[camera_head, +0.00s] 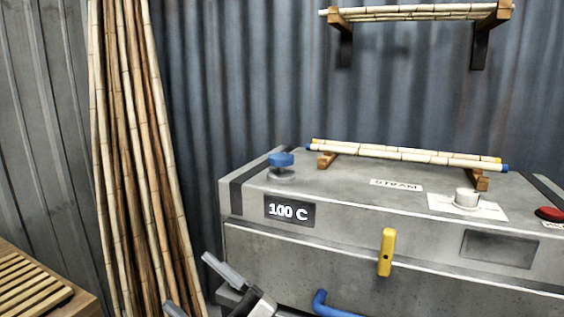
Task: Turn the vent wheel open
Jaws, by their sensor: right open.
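The blue vent wheel (280,160) sits on a short grey base at the left end of the grey steam box's top (350,190). Nothing touches it. My right gripper (189,281) shows at the bottom edge, low in front of the box's left end. Its two grey fingers are spread apart with nothing between them. It is well below the wheel and apart from it. Its lower part is cut off by the picture edge. My left gripper is not in view.
A display (289,211) reads 100 C. The box carries a yellow handle (386,252), white knob (466,199), red button (550,214) and rattan poles on a rack (400,153). A blue bent bar (325,306) is below. Tall poles (135,150) lean at left.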

